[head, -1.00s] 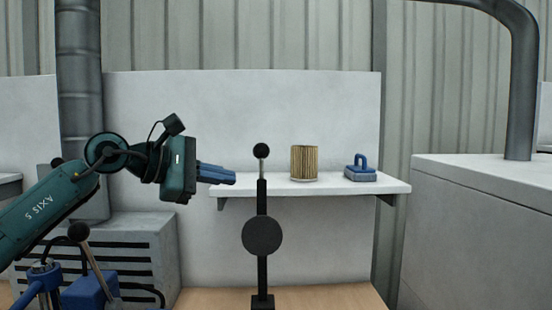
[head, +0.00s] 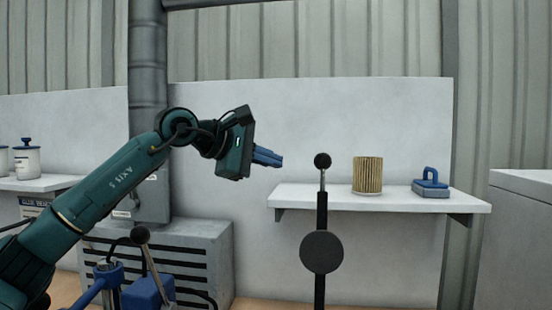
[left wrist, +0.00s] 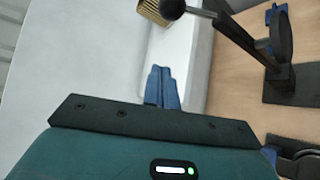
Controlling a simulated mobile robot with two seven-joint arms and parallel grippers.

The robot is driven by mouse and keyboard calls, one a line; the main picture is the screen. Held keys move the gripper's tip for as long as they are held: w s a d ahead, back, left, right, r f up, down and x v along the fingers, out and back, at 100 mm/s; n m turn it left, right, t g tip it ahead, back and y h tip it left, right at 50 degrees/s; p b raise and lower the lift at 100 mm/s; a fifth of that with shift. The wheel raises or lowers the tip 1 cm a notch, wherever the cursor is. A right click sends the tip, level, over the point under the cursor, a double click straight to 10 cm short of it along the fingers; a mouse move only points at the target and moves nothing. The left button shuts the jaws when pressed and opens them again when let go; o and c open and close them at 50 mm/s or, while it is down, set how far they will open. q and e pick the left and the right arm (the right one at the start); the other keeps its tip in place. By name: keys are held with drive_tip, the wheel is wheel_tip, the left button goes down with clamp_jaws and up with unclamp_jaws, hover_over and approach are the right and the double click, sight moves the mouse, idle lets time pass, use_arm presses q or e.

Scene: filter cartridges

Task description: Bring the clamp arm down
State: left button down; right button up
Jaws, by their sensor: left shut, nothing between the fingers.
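The clamp arm (head: 321,207) is a black bar standing upright, with a dark ball knob (head: 322,160) on a thin rod at its top and a round black disc (head: 321,252) lower down. Its foot is cut off below the head view. My left gripper (head: 281,160) is shut and empty, to the left of the knob and about level with it in the picture, with a gap between. In the left wrist view the shut blue fingers (left wrist: 161,88) point toward the shelf, and the knob (left wrist: 172,9) shows beyond them to the right. My right gripper is in neither view.
A white shelf (head: 290,198) behind the clamp arm bears a pleated filter cartridge (head: 367,175) and a blue-handled block (head: 431,184). A blue device with a ball-topped lever (head: 150,290) stands at lower left. White canisters (head: 27,160) sit on the far-left shelf.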

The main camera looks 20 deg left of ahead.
use_arm(q)
drive_tip(key=w+d+f, duration=0.1)
drive_tip(key=w+d, duration=0.2)
drive_tip(key=d, duration=0.3)
drive_tip(key=shift+w+d, duration=0.15)
drive_tip(key=shift+w, duration=0.25)
